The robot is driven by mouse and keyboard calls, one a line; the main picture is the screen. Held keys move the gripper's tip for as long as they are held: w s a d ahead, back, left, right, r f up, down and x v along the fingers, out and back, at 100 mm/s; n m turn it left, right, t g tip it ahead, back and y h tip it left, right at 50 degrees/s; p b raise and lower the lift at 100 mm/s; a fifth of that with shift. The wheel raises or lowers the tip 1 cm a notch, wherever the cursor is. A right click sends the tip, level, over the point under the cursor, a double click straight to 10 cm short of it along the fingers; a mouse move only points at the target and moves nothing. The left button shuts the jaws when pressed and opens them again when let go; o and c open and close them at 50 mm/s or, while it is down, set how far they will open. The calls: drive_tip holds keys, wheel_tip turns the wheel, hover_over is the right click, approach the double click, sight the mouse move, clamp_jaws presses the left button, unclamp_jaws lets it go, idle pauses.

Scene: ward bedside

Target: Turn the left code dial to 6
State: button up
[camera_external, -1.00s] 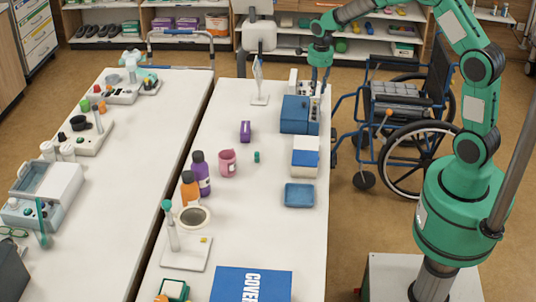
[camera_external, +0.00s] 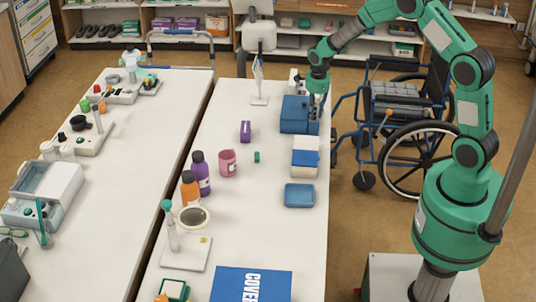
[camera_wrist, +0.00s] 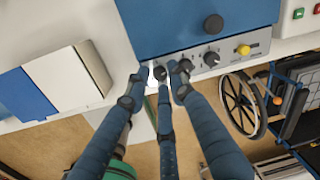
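The blue box (camera_external: 296,114) stands at the far right edge of the white table. In the wrist view the blue box (camera_wrist: 190,20) has a grey front strip with a row of dials. The left code dial (camera_wrist: 159,72) is a small pale round knob at the strip's left end. A middle dial (camera_wrist: 185,65) and a right dial (camera_wrist: 211,58) sit beside it. My gripper (camera_wrist: 158,74) has its fingers apart around the left dial, one tip on each side and one below. Whether they touch it is unclear. The dial's numbers are too small to read.
A yellow knob (camera_wrist: 243,49) is further right on the strip, and a black knob (camera_wrist: 213,24) is on the blue top. A white and blue box (camera_external: 304,158) stands close by. A wheelchair (camera_external: 400,125) is beside the table.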

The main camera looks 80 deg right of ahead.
drive_tip(key=shift+f, duration=0.3)
clamp_jaws()
drive_tip(key=shift+m, duration=2.4)
unclamp_jaws()
